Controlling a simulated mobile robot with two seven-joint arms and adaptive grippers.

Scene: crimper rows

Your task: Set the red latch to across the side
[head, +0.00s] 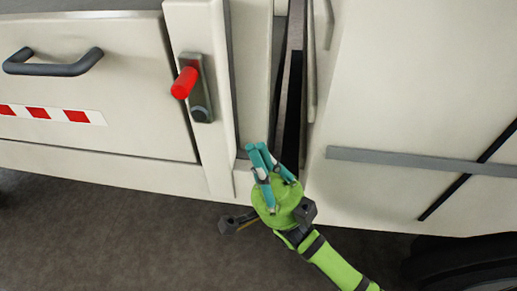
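The red latch (185,83) is a short red cylinder-shaped grip at the upper end of a grey metal plate. A dark round piece (200,114) sits at the plate's lower end. The plate is fixed on a pale upright post and stands nearly vertical, slightly tilted. My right gripper (257,147), with teal fingers on a green wrist, is below and to the right of the latch, apart from it. Its fingertips are together and nothing shows between them. My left gripper is not in view.
A pale drawer-like panel with a dark bar handle (53,66) and a red-and-white strip (50,114) is at left. Narrow dark gaps run beside the post, above my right gripper. A grey rail (400,161) crosses the right panel. Dark floor (90,235) lies below.

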